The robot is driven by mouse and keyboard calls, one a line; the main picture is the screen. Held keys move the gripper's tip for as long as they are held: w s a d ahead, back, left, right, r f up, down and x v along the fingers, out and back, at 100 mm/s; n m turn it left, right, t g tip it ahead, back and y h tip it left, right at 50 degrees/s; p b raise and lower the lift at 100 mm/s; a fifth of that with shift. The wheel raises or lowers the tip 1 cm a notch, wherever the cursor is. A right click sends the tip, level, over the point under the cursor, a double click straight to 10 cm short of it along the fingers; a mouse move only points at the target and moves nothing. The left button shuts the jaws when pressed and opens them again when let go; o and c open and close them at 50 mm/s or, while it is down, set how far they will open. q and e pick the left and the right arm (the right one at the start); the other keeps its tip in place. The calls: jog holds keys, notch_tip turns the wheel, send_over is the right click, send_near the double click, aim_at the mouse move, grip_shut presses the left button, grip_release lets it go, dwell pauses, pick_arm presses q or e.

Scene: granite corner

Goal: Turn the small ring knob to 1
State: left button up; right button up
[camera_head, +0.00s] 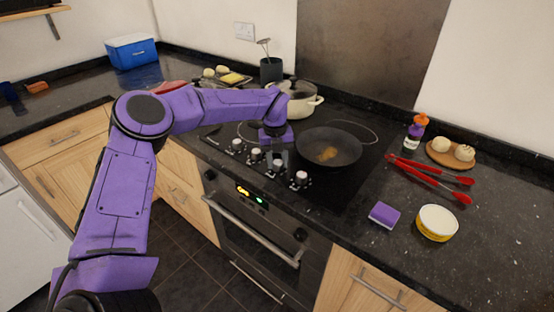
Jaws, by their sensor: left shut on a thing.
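Several knobs stand in a row along the front left edge of the black cooktop (345,189), with pale tops on dark bases. The first knob (237,145), the second knob (255,154) and the rightmost knob (301,178) are free. My left gripper (277,161) points down over the third knob (277,166) from the left and is shut on it, partly covering it. The markings are too small to read, so I cannot tell the knob's setting. My right gripper is not in view.
A dark frying pan (345,148) with food sits right of my left gripper. A lidded cream pot (303,102) stands behind it. Red tongs (430,177), a purple sponge (384,215) and a yellow-sided tin (437,222) lie on the right counter. The oven handle (255,232) juts out below.

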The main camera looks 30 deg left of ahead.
aim_at(275, 162)
pick_arm(q)
jog(key=shift+m, duration=0.5)
jog(key=o, duration=1)
jog(key=shift+o, duration=0.2)
jog(key=shift+r, duration=0.1)
notch_tip(275, 162, up, 10)
jog(key=b, duration=0.2)
jog(key=shift+s+a+r, duration=0.15)
jog(key=shift+a+r, duration=0.05)
jog(key=shift+a, duration=0.05)
